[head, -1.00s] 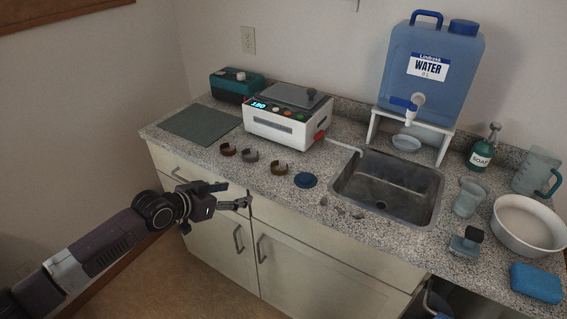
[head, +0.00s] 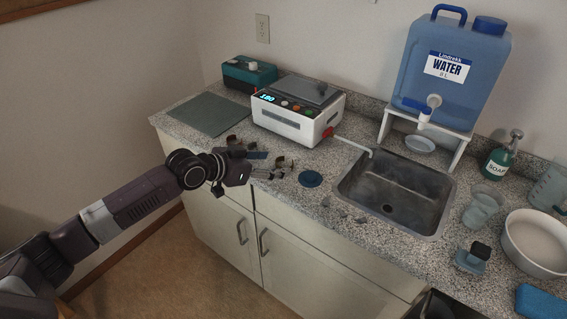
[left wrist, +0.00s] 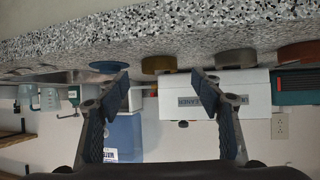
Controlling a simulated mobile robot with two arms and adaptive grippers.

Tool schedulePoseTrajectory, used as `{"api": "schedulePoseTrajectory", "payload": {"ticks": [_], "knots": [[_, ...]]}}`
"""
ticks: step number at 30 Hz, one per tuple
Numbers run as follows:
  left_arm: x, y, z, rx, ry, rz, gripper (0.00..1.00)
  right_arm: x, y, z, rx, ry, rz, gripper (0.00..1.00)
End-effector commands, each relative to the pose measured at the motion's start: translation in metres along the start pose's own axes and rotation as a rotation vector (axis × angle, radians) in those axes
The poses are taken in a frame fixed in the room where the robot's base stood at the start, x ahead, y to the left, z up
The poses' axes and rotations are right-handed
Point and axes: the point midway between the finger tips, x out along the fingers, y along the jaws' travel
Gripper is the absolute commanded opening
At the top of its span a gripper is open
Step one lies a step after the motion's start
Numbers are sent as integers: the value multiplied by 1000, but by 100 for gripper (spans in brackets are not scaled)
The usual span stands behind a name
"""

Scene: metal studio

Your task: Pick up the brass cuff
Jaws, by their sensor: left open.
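The brass cuff (left wrist: 158,65) sits on the speckled counter near its front edge. In the left wrist view, which is upside down, it shows between the fingertips of my left gripper (left wrist: 160,82), beyond them. In the head view my left gripper (head: 270,165) is open at the counter's front edge, its fingers pointing toward the brass cuff (head: 283,161) and partly hiding it. A grey cuff (left wrist: 235,58) and a copper-coloured cuff (left wrist: 297,52) stand in a row beside it. No contact with the brass cuff is clear. My right gripper is not in view.
A blue round disc (head: 311,179) lies just right of the brass cuff. Behind stands a white machine (head: 296,115) with a spout toward the sink (head: 400,195). A dark green mat (head: 208,114) lies at the counter's left end.

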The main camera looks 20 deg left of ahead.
Motion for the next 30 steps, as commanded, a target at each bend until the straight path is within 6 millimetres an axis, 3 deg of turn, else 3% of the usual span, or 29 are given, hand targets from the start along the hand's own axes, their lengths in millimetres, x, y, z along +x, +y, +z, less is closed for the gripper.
{"api": "schedulePoseTrajectory", "payload": {"ticks": [7, 17, 28, 30], "knots": [[30, 0, -3, -2, 1, 1, 60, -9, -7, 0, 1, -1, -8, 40], [37, 0, -2, -1, 1, 0, 60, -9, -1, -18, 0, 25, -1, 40], [36, 0, -2, -1, 0, 0, 22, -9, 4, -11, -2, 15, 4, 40], [36, 0, -2, -1, 1, 0, 20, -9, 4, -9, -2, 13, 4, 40]]}}
